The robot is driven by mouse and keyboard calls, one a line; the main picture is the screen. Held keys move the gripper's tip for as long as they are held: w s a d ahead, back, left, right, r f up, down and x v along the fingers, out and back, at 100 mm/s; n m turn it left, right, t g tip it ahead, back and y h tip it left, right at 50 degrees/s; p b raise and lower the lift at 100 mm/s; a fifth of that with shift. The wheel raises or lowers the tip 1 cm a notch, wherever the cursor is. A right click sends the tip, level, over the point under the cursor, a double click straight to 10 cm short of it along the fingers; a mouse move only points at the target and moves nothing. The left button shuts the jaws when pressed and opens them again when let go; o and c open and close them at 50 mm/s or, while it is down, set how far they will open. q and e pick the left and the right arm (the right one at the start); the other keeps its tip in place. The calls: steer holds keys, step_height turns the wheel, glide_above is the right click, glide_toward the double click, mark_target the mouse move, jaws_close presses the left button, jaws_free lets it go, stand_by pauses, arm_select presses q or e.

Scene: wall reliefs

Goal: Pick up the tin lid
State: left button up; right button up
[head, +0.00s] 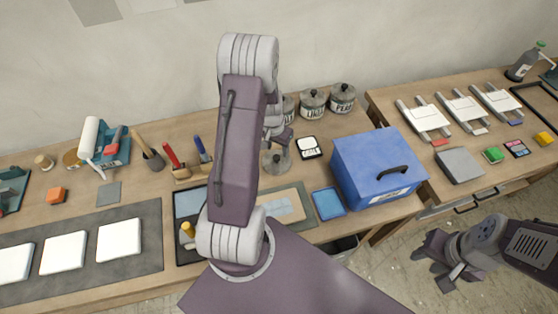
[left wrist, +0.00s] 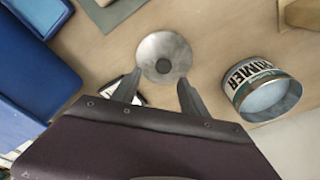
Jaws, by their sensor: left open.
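The tin lid (left wrist: 164,52), a round grey metal disc with a dark knob, lies on the wooden table in the left wrist view. It also shows in the head view (head: 276,163), partly covered by my left arm. My left gripper (left wrist: 160,82) is open and empty, with its fingertips on either side of the lid's near edge in the picture; I cannot tell the height gap. In the head view the left gripper (head: 279,140) is largely hidden. An open tin lettered "RIMER" (left wrist: 240,100) stands to the right. My right gripper (head: 436,265) is open and empty at lower right.
Two lidded tins (head: 313,104) (head: 342,98) stand by the wall. A small black-and-white box (head: 309,148) lies right of the lid. A blue toolbox (head: 365,165) and blue tray (head: 328,203) are further right.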

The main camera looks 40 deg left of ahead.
mark_target(277, 156)
arm_select(q)
steer(key=f, duration=0.4)
steer(key=shift+s+a+f+p, duration=0.1)
steer(key=shift+s+a+p, duration=0.1)
steer(key=shift+a+p, duration=0.2)
steer(key=shift+w+f, duration=0.1)
steer(key=shift+f, duration=0.3)
steer(key=shift+w+d+f, duration=0.1)
steer(key=shift+w, duration=0.1)
steer(key=shift+s, duration=0.1)
jaws_close()
arm_select(e)
steer(key=shift+s+a+r, duration=0.25)
steer(key=shift+r, duration=0.25)
arm_select(q)
steer(key=shift+r, duration=0.55)
step_height(277, 156, up, 3)
steer(key=shift+f, duration=0.2)
steer(key=s+d+r+b, duration=0.1)
steer(key=d+r, duration=0.6)
steer(key=d, duration=0.4)
steer(key=shift+d+r+b, duration=0.2)
steer(key=shift+d+b, duration=0.1)
steer(key=shift+b, duration=0.05)
arm_select(e)
steer(key=shift+f, duration=0.85)
